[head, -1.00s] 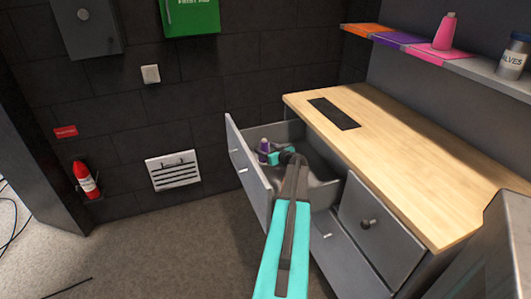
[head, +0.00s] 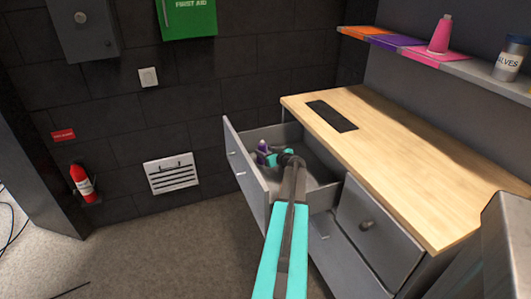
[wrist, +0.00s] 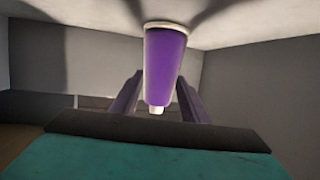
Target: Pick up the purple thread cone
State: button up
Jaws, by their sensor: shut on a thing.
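The purple thread cone (head: 263,147) is inside the open grey drawer (head: 249,180), near its far left corner. In the wrist view the purple cone (wrist: 165,65) sits between the two fingers of my gripper (wrist: 157,100), with its pale base and small white tip showing. My gripper (head: 270,154) is shut on the cone in the head view, reaching over the drawer from the right. Whether the cone touches the drawer floor is hard to tell.
The drawer walls stand close around my gripper. The wooden worktop (head: 400,165) is right of the drawer, with a dark inset panel (head: 331,116). A shelf above holds a pink cone (head: 440,35) and a labelled jar (head: 511,58). A fire extinguisher (head: 82,183) hangs at left.

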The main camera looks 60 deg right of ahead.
notch_tip(320, 180, up, 10)
jog(key=shift+f+p, duration=0.1)
jog(key=shift+p, duration=0.35)
dwell(0.5)
